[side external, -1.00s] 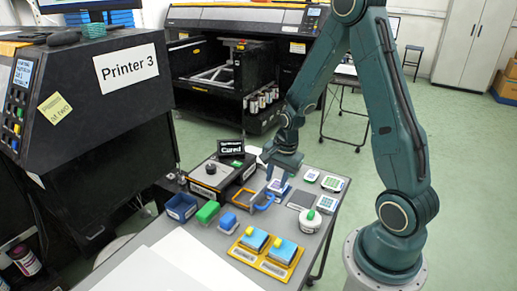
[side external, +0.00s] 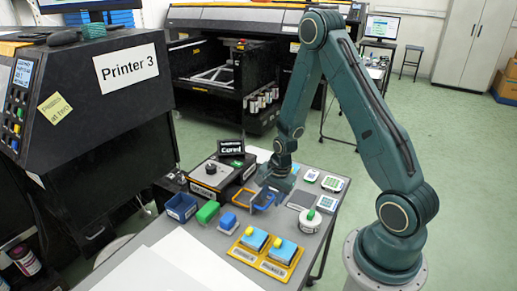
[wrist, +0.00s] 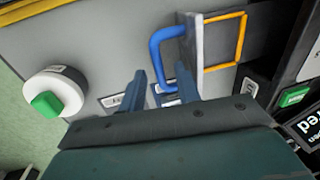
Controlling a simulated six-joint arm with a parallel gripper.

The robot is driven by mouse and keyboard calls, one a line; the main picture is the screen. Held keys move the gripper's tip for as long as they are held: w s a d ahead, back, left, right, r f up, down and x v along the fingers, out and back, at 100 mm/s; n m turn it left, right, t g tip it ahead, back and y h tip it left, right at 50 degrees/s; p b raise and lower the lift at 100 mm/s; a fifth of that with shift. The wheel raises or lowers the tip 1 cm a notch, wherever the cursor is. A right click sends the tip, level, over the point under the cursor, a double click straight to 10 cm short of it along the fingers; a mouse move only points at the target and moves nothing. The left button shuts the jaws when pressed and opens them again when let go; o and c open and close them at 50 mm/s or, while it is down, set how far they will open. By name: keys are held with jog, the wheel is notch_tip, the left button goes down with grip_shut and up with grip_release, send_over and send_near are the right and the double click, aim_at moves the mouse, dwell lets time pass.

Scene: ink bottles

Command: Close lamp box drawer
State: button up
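The lamp box (side external: 222,176) is a dark box with a round knob on top and a sign reading "Cured". Its drawer (side external: 246,192), with an orange frame, is pulled out toward the right. The drawer has a blue handle (side external: 266,203) on its front panel. In the wrist view the orange frame (wrist: 240,40), grey front panel (wrist: 195,45) and blue handle (wrist: 156,45) show at the top. My gripper (side external: 270,190) is at the handle's end of the drawer; its fingers (wrist: 162,78) are apart with nothing held. Whether a finger touches the handle, I cannot tell.
A round white device with a green button (side external: 311,219) stands to the right. A blue bin (side external: 181,207), a green block (side external: 207,211) and a blue block (side external: 228,220) are on the left. Yellow trays with blue pads (side external: 268,253) lie in front. Small cards lie behind.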

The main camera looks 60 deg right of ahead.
jog(key=shift+c, duration=0.2)
grip_shut()
send_over(242, 196)
jog(key=shift+s+d, duration=0.15)
jog(key=shift+s, duration=0.25)
dwell(0.3)
jog(key=shift+o, duration=0.2)
grip_release()
jog(key=shift+r, duration=0.15)
